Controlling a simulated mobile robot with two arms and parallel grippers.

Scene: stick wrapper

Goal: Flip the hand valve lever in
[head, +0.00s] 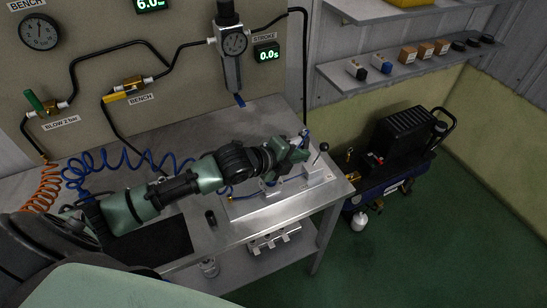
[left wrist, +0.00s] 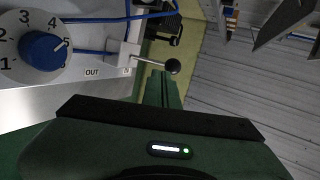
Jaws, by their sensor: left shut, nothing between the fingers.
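The hand valve lever is a thin metal rod with a black ball knob (head: 323,147) at the right end of the bench fixture. In the left wrist view the ball knob (left wrist: 172,67) and rod stick out to the right from a pale valve block (left wrist: 124,53), with the label OUT below it. My left gripper (head: 302,146) is over the fixture, just left of the knob. In the left wrist view its green fingers (left wrist: 163,80) are together and empty, with their tips close to the knob. I cannot tell whether they touch it. My right gripper is not in view.
A numbered dial with a blue knob (left wrist: 42,50) is left of the valve. Blue coiled hose (head: 115,163) lies on the metal bench (head: 225,258). A wall panel (head: 180,85) with gauges stands behind. A compressor (head: 395,150) sits on the floor beyond the bench's right edge.

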